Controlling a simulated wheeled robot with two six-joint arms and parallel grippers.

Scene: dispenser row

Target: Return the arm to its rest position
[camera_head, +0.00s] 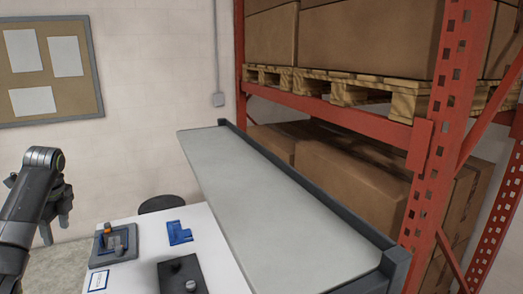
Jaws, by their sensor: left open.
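My left arm comes in at the left edge. My left gripper (57,222) hangs at its end, pointing down, with its fingers apart and nothing seen between them. It is left of the white table and apart from the things on it. My right gripper is not in view.
On the white table (135,279) are a grey tray (101,260) with small coloured parts, a blue piece (179,233) and a dark block (170,273) with knobs. A long grey shelf (255,210) borders it at the right, beside a red rack (438,150). A dark stool (160,203) stands behind.

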